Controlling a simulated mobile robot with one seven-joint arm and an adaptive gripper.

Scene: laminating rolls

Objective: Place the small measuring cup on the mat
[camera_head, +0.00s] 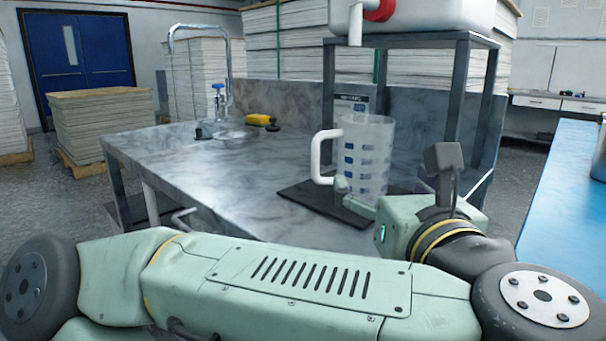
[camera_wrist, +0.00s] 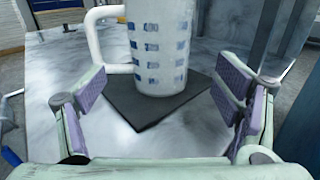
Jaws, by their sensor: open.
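The measuring cup (camera_head: 365,160) is a translucent jug with blue marks and a white handle on its left side. It stands upright on the dark mat (camera_head: 310,199), which lies on the grey marbled table. In the wrist view the cup (camera_wrist: 158,45) stands on the far part of the mat (camera_wrist: 145,112), ahead of my gripper. My gripper (camera_wrist: 160,98) is open, its purple-padded fingers wide apart on either side of the mat's near part, with nothing between the pads. In the head view my own arm hides most of the gripper and the mat's right part.
The table (camera_head: 190,165) has a tap (camera_head: 215,75) and a sink at the back left. A yellow object (camera_head: 258,119) lies near its back edge. A metal stand (camera_head: 460,100) with a white tank rises behind the cup. A blue worktop (camera_head: 565,190) is at right. The table's left part is clear.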

